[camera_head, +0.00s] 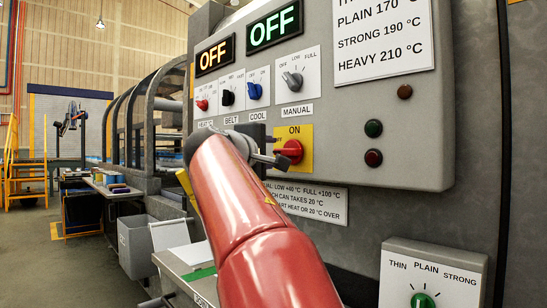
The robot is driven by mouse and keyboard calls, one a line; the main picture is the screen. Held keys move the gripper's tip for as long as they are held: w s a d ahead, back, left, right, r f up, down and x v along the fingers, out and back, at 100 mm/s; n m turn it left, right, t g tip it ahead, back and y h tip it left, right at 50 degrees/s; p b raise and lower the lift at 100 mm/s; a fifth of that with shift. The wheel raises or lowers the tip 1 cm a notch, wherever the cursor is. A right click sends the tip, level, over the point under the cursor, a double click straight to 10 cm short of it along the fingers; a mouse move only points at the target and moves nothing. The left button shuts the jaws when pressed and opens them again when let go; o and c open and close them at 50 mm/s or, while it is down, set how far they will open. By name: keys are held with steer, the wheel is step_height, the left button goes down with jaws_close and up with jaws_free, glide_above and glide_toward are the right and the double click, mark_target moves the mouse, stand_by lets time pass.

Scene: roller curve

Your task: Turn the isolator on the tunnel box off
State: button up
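The isolator is a red rotary knob (291,151) on a yellow plate (304,134) low on the grey tunnel box (431,165). "ON" is printed above the knob; the lettering at the plate's left edge is partly hidden. My red arm reaches up from the bottom, and my gripper (272,152) is at the knob's left side, very close to it. I cannot tell whether the fingers touch the knob, how far apart they are, or exactly where the knob points.
Above are red (202,104), black (228,97), blue (254,91) and grey (292,80) knobs, under two "OFF" displays. Unlit-looking buttons sit to the right (374,128). A separate box with a green knob (422,300) is lower right. A grey bin (137,243) stands left; floor further left is open.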

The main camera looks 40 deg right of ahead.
steer(key=shift+b+v, duration=0.35)
steer(key=shift+v, duration=1.9)
steer(key=shift+f, duration=0.15)
